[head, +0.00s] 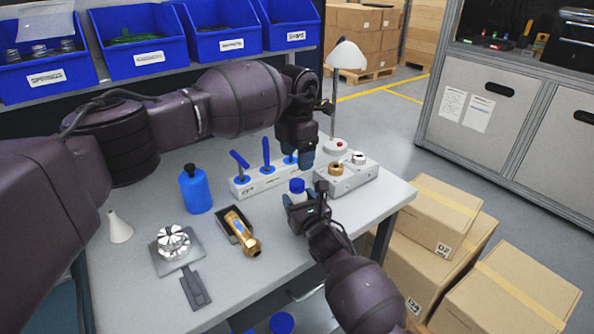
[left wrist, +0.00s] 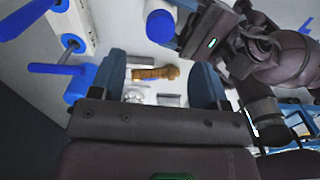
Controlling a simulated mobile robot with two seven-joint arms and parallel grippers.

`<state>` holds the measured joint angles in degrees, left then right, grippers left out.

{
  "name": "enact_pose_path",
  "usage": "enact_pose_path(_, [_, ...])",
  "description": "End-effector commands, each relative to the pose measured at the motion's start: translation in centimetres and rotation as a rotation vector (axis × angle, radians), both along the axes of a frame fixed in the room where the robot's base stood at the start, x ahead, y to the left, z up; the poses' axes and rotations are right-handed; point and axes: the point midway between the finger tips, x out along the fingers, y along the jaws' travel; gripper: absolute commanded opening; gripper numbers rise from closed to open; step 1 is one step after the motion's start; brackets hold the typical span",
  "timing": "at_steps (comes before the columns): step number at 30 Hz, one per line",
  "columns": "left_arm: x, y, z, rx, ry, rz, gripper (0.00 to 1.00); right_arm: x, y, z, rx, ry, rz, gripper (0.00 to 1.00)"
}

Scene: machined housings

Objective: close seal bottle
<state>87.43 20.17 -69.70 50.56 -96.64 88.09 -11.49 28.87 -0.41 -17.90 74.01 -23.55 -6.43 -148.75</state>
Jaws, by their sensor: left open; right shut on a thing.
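The seal bottle (head: 297,195) is small and white with a blue cap (head: 297,185) at its top. My right gripper (head: 306,208) is shut on it and holds it near the right part of the table. I cannot tell how tightly the cap sits. My left gripper (head: 304,160) is open and empty, above and behind the bottle, close to the tool rack. The bottle's body is mostly hidden there.
The front table is mostly clear.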

Motion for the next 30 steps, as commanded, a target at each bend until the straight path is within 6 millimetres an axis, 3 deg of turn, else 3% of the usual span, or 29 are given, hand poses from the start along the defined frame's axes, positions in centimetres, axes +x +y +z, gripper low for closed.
enact_pose_path(3, [0.0, 0.0, 2.0, 0.001, -0.001, -0.001, 0.69, 0.0, 0.0, 0.0, 0.000, 0.000, 0.000, 0.00])
enact_pose_path(9, [0.0, 0.0, 3.9, -0.001, 0.001, 0.000, 0.69, 0.0, 0.0, 0.0, 0.000, 0.000, 0.000, 0.00])
enact_pose_path(20, [0.0, 0.0, 4.3, -0.001, 0.001, 0.000, 0.69, 0.0, 0.0, 0.0, 0.000, 0.000, 0.000, 0.00])
enact_pose_path(21, [0.0, 0.0, 4.3, -0.001, 0.001, 0.000, 0.69, 0.0, 0.0, 0.0, 0.000, 0.000, 0.000, 0.59])
enact_pose_path(26, [0.0, 0.0, 4.2, -0.001, 0.001, 0.000, 0.69, 0.0, 0.0, 0.0, 0.000, 0.000, 0.000, 0.83])
enact_pose_path(30, [0.0, 0.0, 4.2, -0.001, 0.001, 0.000, 0.69, 0.0, 0.0, 0.0, 0.000, 0.000, 0.000, 0.85])
